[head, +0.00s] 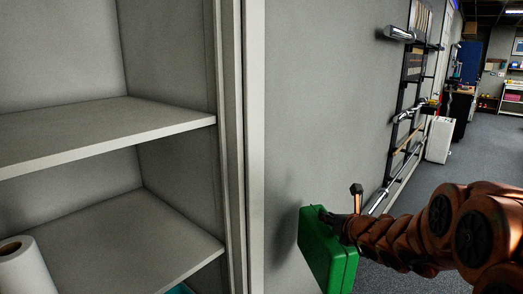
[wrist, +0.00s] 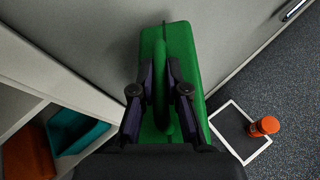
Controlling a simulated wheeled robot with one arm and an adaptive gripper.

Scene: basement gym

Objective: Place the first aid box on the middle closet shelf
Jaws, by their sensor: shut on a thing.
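The green first aid box (head: 327,252) hangs at the lower middle of the head view, close to the grey wall right of the closet. My gripper (head: 345,226) is shut on it. In the wrist view my gripper (wrist: 160,90) has its two fingers on either side of the handle of the green box (wrist: 183,50). The closet stands at the left of the head view, with an upper visible shelf (head: 100,125) that is bare and a lower visible shelf (head: 150,240). The closet's other levels are out of view, so I cannot tell which shelf is the middle one.
A white paper roll (head: 22,268) stands on the lower visible shelf at left. The closet's side frame (head: 245,150) separates shelves and box. In the wrist view, teal (wrist: 75,130) and orange (wrist: 28,152) things sit low in the closet, and an orange bottle (wrist: 264,126) is at right.

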